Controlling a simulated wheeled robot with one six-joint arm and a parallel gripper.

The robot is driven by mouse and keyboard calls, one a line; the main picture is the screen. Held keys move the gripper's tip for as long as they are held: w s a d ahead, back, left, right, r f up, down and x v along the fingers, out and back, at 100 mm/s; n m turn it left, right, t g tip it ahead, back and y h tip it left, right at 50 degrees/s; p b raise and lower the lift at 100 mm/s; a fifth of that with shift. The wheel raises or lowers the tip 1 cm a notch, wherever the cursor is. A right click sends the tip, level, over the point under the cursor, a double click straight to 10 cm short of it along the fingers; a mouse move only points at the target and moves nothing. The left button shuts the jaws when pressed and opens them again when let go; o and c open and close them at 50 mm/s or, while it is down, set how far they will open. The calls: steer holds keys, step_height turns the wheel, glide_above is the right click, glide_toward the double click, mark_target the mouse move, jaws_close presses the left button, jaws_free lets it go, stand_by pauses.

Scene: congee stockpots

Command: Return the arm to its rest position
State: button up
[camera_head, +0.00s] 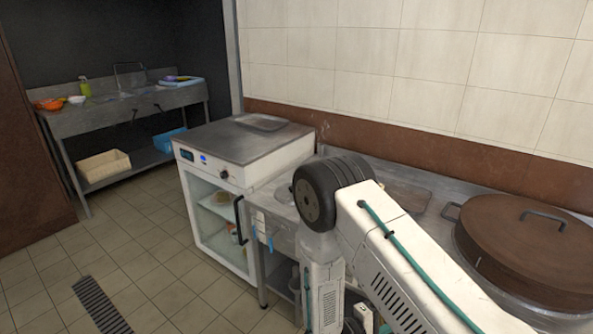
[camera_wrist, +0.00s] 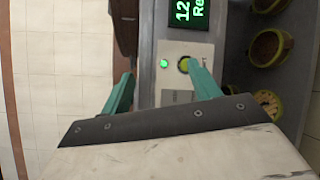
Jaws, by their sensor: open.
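My gripper (camera_wrist: 160,72) shows in the wrist view with its two teal fingers spread apart. Nothing is held between them. Beyond the fingers is a grey panel with a green-lit display (camera_wrist: 182,12), a small green light and a yellow-green button (camera_wrist: 184,65). In the camera_head view my arm is bent over the counter; its white link with a teal cable runs to the lower right. The gripper itself is not visible there.
A large stockpot with a brown lid (camera_head: 530,235) stands at right on the metal counter (camera_head: 433,184). A white glass-door cabinet (camera_head: 215,210) is left of my arm. A sink bench (camera_head: 100,115) stands far left. Several bowl-like containers (camera_wrist: 266,48) line the wrist view's right.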

steer(key=s+r+m+g+y, duration=0.1)
steer(key=s+r+y, duration=0.4)
steer(key=r, duration=0.8)
steer(key=s+r+m+g+y, duration=0.2)
steer(key=s+r+m+y, duration=0.2)
steer(key=s+r, duration=0.7)
steer(key=s+d+r+m+g+y, duration=0.1)
steer(key=s+r+y, duration=0.6)
steer(key=r, duration=0.8)
steer(key=shift+s+r+m+g, duration=0.3)
steer(key=shift+s+m+g, duration=0.45)
steer(key=shift+m, duration=0.35)
